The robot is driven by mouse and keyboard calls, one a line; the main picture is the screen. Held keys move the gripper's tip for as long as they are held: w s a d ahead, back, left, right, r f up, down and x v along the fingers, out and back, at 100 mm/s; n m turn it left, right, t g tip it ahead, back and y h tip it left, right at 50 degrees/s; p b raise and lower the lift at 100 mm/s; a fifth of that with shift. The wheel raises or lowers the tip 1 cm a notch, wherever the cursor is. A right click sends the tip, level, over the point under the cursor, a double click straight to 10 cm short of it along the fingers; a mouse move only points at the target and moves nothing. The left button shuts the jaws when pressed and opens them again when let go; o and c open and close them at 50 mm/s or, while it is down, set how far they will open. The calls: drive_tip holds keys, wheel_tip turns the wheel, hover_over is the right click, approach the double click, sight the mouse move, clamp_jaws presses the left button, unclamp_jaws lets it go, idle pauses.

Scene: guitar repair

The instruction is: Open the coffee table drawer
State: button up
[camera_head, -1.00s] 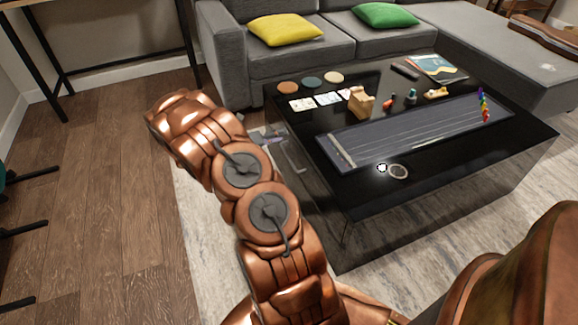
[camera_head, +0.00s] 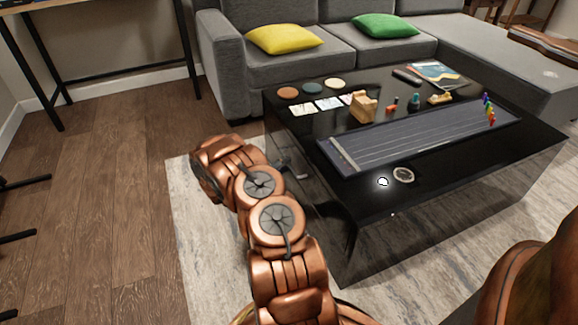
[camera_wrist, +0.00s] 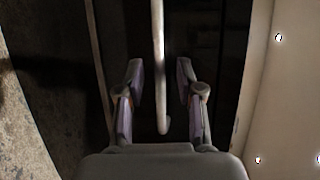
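The coffee table (camera_head: 420,217) is black and glossy, in the middle right of the head view. My copper arm reaches down beside its left side and hides most of the drawer area there. In the wrist view, a thin light bar, apparently the drawer handle (camera_wrist: 158,45), runs down from the top edge and ends between the fingers of my gripper (camera_wrist: 159,85). The fingers are open, one on each side of the bar, with a gap on both sides. Whether the bar lies deep between them is hard to tell. No open drawer shows.
The tabletop holds a long grey fretboard-like panel (camera_head: 405,137), a wooden block (camera_head: 363,107), cards, coasters and small figures. A grey sofa (camera_head: 285,70) stands behind. The rug (camera_head: 205,245) and wooden floor (camera_head: 110,200) left of the table are clear.

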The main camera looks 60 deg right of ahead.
drive_tip(key=shift+b+x, duration=0.3)
drive_tip(key=shift+x, duration=1.15)
clamp_jaws()
